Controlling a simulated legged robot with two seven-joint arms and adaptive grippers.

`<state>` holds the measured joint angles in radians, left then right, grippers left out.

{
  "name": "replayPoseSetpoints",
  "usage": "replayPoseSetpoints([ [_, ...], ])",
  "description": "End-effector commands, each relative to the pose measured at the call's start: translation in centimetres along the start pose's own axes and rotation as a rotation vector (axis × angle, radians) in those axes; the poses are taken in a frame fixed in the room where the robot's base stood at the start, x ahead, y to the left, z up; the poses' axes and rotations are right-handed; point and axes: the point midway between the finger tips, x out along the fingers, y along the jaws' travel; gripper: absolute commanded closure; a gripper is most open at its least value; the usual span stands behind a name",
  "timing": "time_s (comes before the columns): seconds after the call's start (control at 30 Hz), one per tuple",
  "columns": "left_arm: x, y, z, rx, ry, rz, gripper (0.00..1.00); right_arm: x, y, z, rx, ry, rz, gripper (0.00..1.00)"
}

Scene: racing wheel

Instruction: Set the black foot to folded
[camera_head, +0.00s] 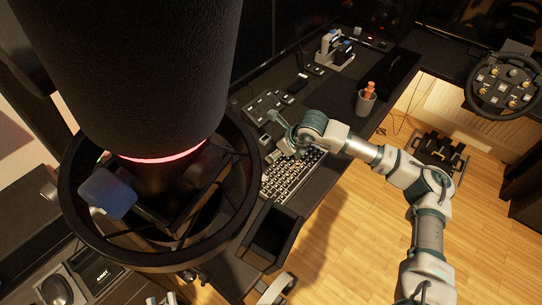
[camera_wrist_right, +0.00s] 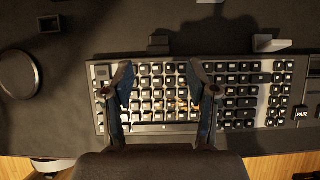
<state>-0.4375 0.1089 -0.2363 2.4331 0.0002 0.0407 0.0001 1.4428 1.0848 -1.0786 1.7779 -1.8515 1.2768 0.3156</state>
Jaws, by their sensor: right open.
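My right gripper (camera_head: 274,137) is over the keyboard's far end in the head view. In the right wrist view its two fingers (camera_wrist_right: 158,80) are spread over the keys with nothing between them. What looks like my left gripper (camera_head: 161,300) is cut off at the bottom edge, so its opening is unclear.
A large black cylinder (camera_head: 150,70) with a ring (camera_head: 75,215) blocks the left of the head view. A cup (camera_head: 366,103) stands right of the keyboard, and a dark open box (camera_head: 268,235) is nearer. A steering wheel (camera_head: 504,86) and pedals (camera_head: 440,150) are at right.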

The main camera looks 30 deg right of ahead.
Motion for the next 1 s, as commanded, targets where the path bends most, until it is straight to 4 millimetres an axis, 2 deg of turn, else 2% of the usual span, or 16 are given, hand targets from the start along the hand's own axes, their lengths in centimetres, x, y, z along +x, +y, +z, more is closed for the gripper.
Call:
replayPoseSetpoints([
  [0.1, 0.0, 0.0, 0.0, 0.0, 0.0, 0.0, 0.6, -2.4, -0.1, 0.0, 0.0, -0.003, 0.0, 0.42],
  [0.3, 0.0, 0.0, 0.1, 0.0, -0.001, 0.0, 0.6, -4.5, -0.1, 0.0, 0.0, 0.001, 0.001, 0.42],
  [0.87, 0.2, 0.0, 0.2, 0.0, -0.004, 0.0, 0.6, -4.8, -0.1, 0.0, 0.0, 0.001, 0.001, 0.42],
  [1.0, 0.0, -0.2, 0.9, 0.006, -0.077, -0.003, 0.6, -6.1, 0.0, 0.6, -0.002, -0.011, -0.002, 0.42],
])
